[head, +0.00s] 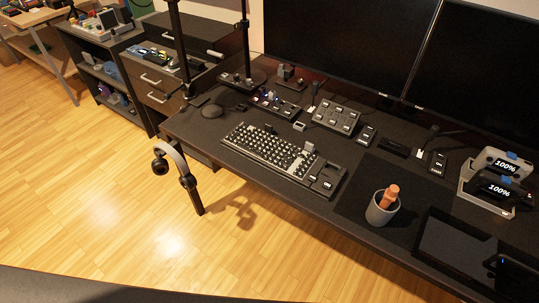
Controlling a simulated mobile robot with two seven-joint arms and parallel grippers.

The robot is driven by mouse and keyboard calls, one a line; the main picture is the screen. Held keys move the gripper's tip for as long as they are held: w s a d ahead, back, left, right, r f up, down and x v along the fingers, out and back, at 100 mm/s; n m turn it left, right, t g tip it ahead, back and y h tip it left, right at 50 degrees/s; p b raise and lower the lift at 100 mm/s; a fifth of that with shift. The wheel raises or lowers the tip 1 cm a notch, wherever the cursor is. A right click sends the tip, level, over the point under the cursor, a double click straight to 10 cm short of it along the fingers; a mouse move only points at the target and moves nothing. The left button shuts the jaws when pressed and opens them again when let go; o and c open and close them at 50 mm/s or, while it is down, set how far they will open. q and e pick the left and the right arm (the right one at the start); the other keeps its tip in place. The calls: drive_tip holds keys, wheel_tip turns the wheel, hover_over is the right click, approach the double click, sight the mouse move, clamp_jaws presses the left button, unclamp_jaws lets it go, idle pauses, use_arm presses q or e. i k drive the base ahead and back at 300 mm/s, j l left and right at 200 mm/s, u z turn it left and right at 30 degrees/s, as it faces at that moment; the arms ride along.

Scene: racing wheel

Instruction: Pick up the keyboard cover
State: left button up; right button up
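A dark keyboard (268,147) with light-marked keys lies at an angle on the black desk (215,135), near its front edge. A small grey upright piece (308,147) shows at its right back part, and a block with a few keys (325,177) adjoins its right end. I cannot make out a separate keyboard cover. Neither of my grippers is in view.
A grey cup (381,212) with an orange item stands right of the keyboard. Small control boxes (336,117) and large monitors (335,45) are behind. Devices marked 100% (497,185) stand at right. Headphones (172,160) hang at the desk's left front. Wooden floor (120,225) is clear.

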sight(500, 271)
drive_tip(key=z, duration=2.15)
drive_tip(key=j+z, duration=0.2)
drive_tip(key=k+j, duration=0.05)
drive_tip(key=j, duration=0.05)
